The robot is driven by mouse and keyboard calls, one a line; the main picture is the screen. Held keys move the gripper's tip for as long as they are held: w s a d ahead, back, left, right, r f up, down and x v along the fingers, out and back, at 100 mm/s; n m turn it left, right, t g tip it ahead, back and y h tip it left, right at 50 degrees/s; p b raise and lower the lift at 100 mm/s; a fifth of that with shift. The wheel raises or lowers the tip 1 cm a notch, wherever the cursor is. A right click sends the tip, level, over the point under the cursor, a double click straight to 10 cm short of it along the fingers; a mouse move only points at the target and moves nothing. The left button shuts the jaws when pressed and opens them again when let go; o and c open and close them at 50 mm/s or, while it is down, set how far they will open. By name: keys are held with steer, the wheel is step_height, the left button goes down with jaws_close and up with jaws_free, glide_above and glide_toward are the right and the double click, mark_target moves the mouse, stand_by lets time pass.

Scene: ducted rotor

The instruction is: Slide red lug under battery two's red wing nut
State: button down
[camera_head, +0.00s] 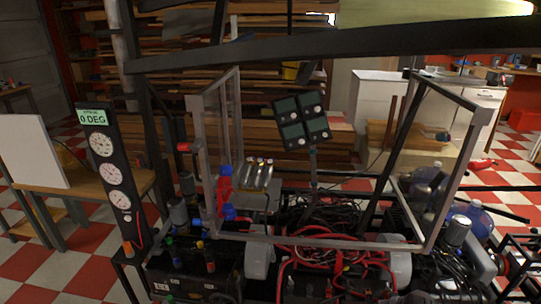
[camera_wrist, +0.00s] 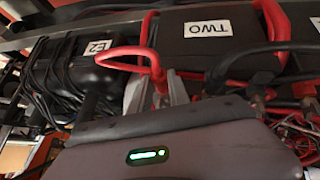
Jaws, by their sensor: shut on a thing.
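In the wrist view, my gripper (camera_wrist: 158,92) is shut on a red cable end, with a grey finger on each side. The red cable (camera_wrist: 128,53) arches up and left from the fingers; its lug is mostly hidden between them. Battery two (camera_wrist: 235,50) is the black box labelled TWO, just beyond and to the right of the fingers. I cannot tell whether the lug touches anything. The red wing nut cannot be made out. In the head view, I cannot pick out my gripper or the lug for certain among the clutter.
A black case labelled E2 (camera_wrist: 72,78) with dark cables stands left of the fingers. A thick red cable (camera_wrist: 272,18) and black cables run right of the TWO label. In the head view, a clear-panelled frame (camera_head: 330,241) surrounds tangled red and black cables (camera_head: 325,255). A gauge post (camera_head: 110,170) stands left.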

steer(key=c, duration=1.2)
jaws_free()
steer(key=shift+o, duration=0.2)
steer(key=p+v, duration=1.2)
steer(key=v, duration=0.5)
steer(key=shift+r+p, duration=0.15)
steer(key=shift+p, duration=0.15)
